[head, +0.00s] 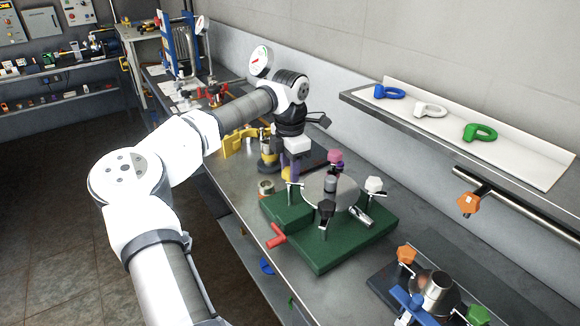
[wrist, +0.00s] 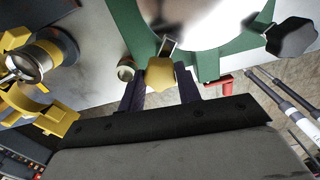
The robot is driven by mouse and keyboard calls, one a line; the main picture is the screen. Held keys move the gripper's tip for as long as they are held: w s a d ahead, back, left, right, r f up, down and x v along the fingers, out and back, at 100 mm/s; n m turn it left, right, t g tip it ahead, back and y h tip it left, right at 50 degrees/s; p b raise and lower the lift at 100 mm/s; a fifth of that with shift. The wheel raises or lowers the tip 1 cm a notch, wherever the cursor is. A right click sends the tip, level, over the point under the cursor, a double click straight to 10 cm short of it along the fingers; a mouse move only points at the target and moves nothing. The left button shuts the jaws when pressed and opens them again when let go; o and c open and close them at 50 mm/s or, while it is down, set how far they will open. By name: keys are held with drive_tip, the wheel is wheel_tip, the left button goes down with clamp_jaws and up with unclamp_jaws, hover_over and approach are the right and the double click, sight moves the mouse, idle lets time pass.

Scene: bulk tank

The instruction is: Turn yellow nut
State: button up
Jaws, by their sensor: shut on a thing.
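The yellow nut (wrist: 159,74) is at the edge of the green base (wrist: 128,22), next to the round metal lid (wrist: 205,20), in the wrist view. My gripper (wrist: 160,84) has its two dark fingers on either side of the nut and is shut on it. In the head view my gripper (head: 290,170) reaches down at the far left corner of the green base (head: 322,262), and only a little of the nut (head: 286,175) shows there. Black (head: 326,208), white (head: 374,185) and purple (head: 335,156) nuts stand around the lid.
A red handle (head: 276,236) sticks out from the base's front left. A small can (head: 266,188) and a yellow-and-metal fitting (wrist: 35,62) stand close to my gripper. Another fixture with orange and green knobs (head: 406,255) is at the lower right. A shelf (head: 455,140) overhangs the bench's right side.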

drive_tip(key=shift+r, duration=0.1)
idle(0.4)
drive_tip(key=o, duration=1)
drive_tip(key=shift+c, duration=0.2)
wheel_tip(320, 180, up, 14)
drive_tip(key=b, duration=0.2)
